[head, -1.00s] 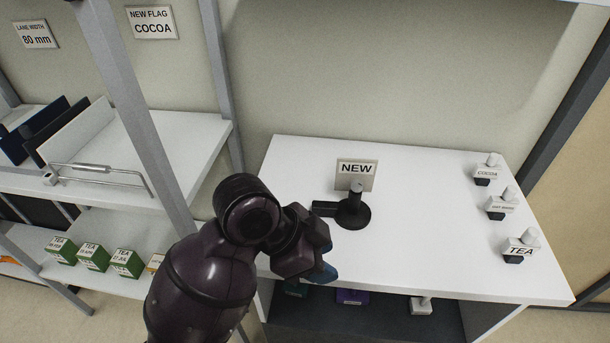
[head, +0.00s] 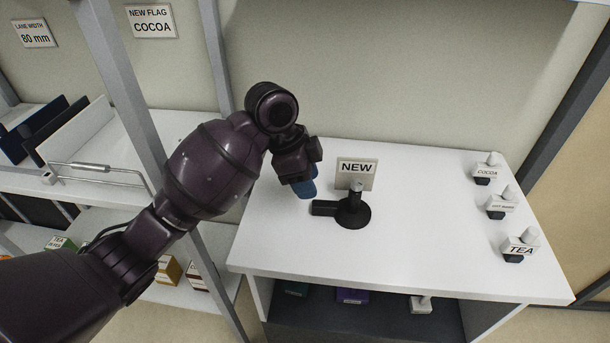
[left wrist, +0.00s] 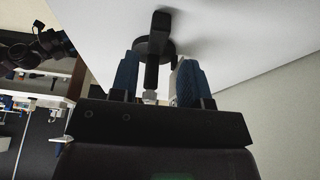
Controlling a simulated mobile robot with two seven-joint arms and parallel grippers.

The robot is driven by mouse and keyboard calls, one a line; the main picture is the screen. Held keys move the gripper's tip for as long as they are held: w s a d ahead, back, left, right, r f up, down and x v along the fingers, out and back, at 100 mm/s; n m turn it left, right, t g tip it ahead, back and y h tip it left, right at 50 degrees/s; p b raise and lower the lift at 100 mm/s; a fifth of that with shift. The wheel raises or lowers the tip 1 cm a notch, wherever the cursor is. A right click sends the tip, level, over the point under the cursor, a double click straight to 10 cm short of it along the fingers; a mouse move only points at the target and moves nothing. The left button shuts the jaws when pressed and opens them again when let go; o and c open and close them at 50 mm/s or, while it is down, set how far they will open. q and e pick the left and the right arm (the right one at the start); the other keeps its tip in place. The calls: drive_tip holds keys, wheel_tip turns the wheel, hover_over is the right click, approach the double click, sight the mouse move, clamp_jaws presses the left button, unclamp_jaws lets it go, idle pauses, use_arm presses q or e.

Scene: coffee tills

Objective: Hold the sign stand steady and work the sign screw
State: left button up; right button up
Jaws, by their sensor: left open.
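The sign stand has a round black base (head: 353,213), a short black post with a light grey cap (head: 356,187), and a black bar (head: 325,208) pointing left. A grey sign plate (head: 357,169) reading NEW is at its top. I cannot tell which part is the sign screw. My left gripper (head: 303,190) is open and empty, left of the stand and just above the bar's end, fingers pointing down. In the left wrist view, the stand's black base (left wrist: 141,48) lies beyond the open blue fingers (left wrist: 157,80), part of it seen between them. My right gripper is not in view.
The stand is on a white counter (head: 430,255) that is clear in front. Small signs, COCOA (head: 486,173), a middle one (head: 500,205) and TEA (head: 520,246), stand along its right side. A grey shelf post (head: 130,90) rises close to my left arm. Boxes sit on lower shelves.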

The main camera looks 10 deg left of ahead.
sight(318, 203)
use_arm(q)
drive_tip(key=shift+x, duration=3.5)
clamp_jaws()
drive_tip(key=shift+o, duration=0.7)
unclamp_jaws()
clamp_jaws()
